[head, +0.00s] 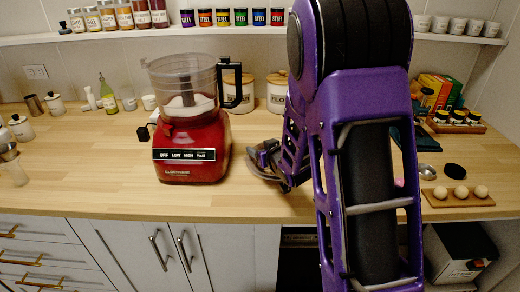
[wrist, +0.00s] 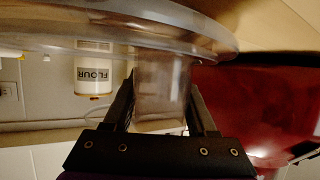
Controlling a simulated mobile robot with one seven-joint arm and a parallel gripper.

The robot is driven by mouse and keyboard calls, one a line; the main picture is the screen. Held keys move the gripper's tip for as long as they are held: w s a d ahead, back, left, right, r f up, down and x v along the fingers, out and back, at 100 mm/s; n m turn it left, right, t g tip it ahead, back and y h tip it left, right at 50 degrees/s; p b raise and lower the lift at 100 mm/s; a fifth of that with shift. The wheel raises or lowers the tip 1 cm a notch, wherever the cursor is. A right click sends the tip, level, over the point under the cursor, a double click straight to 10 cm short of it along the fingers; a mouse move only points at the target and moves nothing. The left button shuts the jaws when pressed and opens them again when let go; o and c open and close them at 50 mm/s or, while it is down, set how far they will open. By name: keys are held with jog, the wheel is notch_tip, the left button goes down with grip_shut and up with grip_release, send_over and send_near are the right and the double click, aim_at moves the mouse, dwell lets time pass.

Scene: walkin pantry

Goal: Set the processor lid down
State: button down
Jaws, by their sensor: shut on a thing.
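The processor lid (wrist: 130,38) is a clear round disc with a clear chute (wrist: 162,90) that sits between my fingers. My gripper (wrist: 162,105) is shut on that chute. In the head view my gripper (head: 268,152) is low over the counter, just right of the red food processor (head: 190,150). The lid (head: 264,174) shows there only as a thin, see-through edge, partly hidden by my gripper. I cannot tell whether the lid touches the counter. The processor's clear bowl (head: 185,85) is open on top, with something white inside. The red base (wrist: 250,110) fills the right of the wrist view.
The wooden counter (head: 90,165) is clear in front of and left of the processor. Canisters (head: 277,92) stand behind, one labelled FLOUR. A board with round pale balls (head: 458,195) lies at the right. My arm hides the counter's middle right.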

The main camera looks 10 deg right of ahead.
jog(key=shift+f, duration=0.15)
jog(key=shift+c, duration=1)
grip_release()
jog(key=shift+s+r, duration=0.25)
jog(key=shift+r, duration=0.05)
jog(key=v, duration=1.1)
jog(key=shift+s+d+r, duration=0.1)
jog(key=shift+s+d, duration=0.05)
jog(key=shift+s, duration=0.05)
